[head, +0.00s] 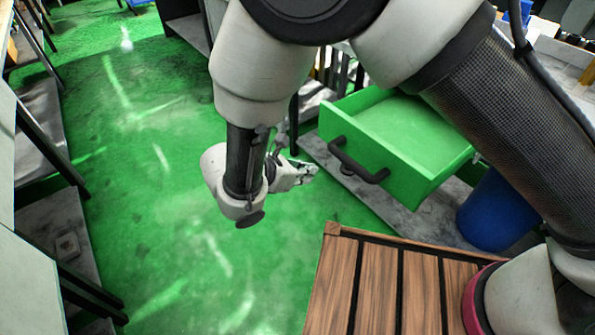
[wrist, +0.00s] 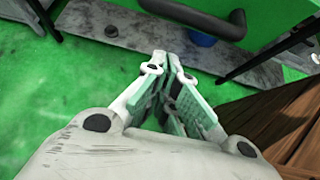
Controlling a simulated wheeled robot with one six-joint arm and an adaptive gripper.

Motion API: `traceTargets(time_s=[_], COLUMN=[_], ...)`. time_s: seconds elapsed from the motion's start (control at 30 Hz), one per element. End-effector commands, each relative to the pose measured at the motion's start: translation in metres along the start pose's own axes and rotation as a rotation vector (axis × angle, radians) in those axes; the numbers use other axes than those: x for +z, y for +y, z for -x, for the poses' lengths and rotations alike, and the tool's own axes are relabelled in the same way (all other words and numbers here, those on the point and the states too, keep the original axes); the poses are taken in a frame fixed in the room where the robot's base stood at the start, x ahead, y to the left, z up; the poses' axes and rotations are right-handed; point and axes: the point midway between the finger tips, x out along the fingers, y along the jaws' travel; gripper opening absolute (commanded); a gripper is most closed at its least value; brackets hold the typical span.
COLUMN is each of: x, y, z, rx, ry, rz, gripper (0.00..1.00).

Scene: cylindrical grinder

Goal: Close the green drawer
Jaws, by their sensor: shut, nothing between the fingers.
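The green drawer (head: 385,165) is pulled out, with its empty inside showing from above in the head view. Its dark bar handle (head: 356,165) is on the front face. In the wrist view the handle (wrist: 195,17) crosses the top, and part of the green front (wrist: 272,15) shows behind it. My gripper (head: 312,171) is shut and empty, just left of the drawer front and apart from the handle. In the wrist view my gripper's fingertips (wrist: 166,55) are together, pointing toward the area below the handle. My arm hides part of the drawer's back right.
A blue bin (head: 490,212) stands under the drawer's right side. A grey base plate (head: 400,215) lies below the drawer. A brown slatted wooden surface (head: 375,285) is in front. The green floor (head: 150,180) to the left is mostly clear, with dark table legs at the far left.

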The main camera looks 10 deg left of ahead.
Motion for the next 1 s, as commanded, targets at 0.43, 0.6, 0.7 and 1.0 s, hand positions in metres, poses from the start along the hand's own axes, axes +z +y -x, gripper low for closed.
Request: traceTargets(time_s=[0.43, 0.6, 0.7, 1.0], x=[0.026, 0.030, 0.030, 0.032], y=[0.000, 0.000, 0.000, 0.000], z=[-0.061, -0.065, -0.065, -0.068], rx=[-0.001, 0.000, 0.000, -0.001], ry=[0.000, 0.001, 0.001, 0.000], rz=[-0.001, -0.001, -0.001, -0.001], gripper=[0.00, 0.00, 0.00, 0.00])
